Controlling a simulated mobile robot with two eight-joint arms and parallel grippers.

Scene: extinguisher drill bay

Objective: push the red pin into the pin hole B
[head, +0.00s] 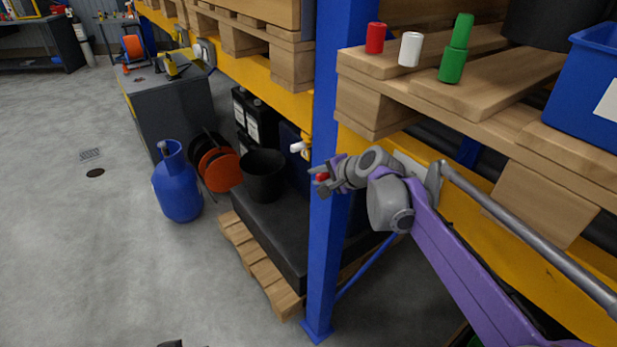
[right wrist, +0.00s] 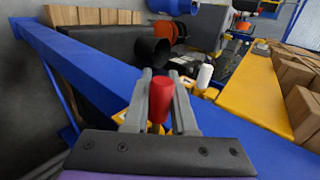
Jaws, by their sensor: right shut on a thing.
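My right gripper (head: 322,178) is at the blue rack upright and is shut on a red pin (head: 321,177). In the right wrist view the red pin (right wrist: 161,99) stands between the two fingers of the gripper (right wrist: 160,105). Yellow bracket parts (right wrist: 125,113) show beside and below the fingers. A white pin (right wrist: 205,76) sits at a yellow bracket further off; it also shows in the head view (head: 298,147). Pin hole B cannot be made out; the gripper and pin may hide it.
A red cylinder (head: 375,38), a white cylinder (head: 411,49) and green cylinders (head: 452,66) stand on the upper pallet (head: 490,98) beside a blue bin (head: 585,95). The blue upright (head: 325,250) is close. A black bucket (head: 263,176) and blue gas bottle (head: 177,185) stand left.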

